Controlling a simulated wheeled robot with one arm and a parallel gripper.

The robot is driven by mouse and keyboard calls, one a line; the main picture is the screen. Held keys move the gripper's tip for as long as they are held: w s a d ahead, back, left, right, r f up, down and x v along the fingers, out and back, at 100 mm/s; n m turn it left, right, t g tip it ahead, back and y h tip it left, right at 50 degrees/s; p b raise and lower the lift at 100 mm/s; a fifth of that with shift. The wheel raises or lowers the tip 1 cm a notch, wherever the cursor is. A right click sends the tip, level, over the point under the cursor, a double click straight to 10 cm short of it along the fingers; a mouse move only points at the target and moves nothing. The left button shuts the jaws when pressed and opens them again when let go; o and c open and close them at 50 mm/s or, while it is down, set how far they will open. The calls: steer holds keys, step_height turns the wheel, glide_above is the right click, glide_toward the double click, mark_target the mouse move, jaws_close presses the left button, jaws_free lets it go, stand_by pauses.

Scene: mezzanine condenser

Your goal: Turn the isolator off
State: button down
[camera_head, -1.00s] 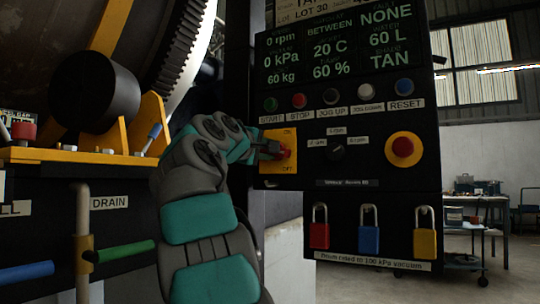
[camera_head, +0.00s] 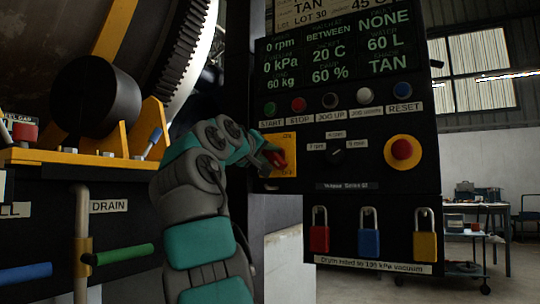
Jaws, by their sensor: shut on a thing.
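The isolator is a red rotary handle (camera_head: 281,162) on a yellow plate (camera_head: 289,143) at the left edge of the black control panel. The plate has small labels at its top and bottom, too blurred to read now. My gripper (camera_head: 272,155) comes in from the left and is shut on the red handle. The fingers slant down to the right and hide part of the handle, so its exact angle is hard to tell.
The panel carries a row of push buttons (camera_head: 330,100), a selector knob (camera_head: 336,156) and a red emergency stop (camera_head: 402,149) on yellow. Red (camera_head: 319,239), blue (camera_head: 368,240) and yellow (camera_head: 425,245) padlocks hang below. A green-handled drain lever (camera_head: 125,252) is at left.

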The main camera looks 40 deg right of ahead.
steer(key=shift+f, duration=0.1)
stand_by(0.3)
steer(key=c, duration=0.6)
jaws_free()
steer(key=shift+c, duration=0.2)
steer(key=shift+a, duration=0.1)
steer(key=b+v, duration=0.1)
steer(key=v, duration=0.6)
steer(key=shift+a+b, duration=0.35)
steer(key=shift+b, duration=0.05)
steer(key=shift+s, duration=0.15)
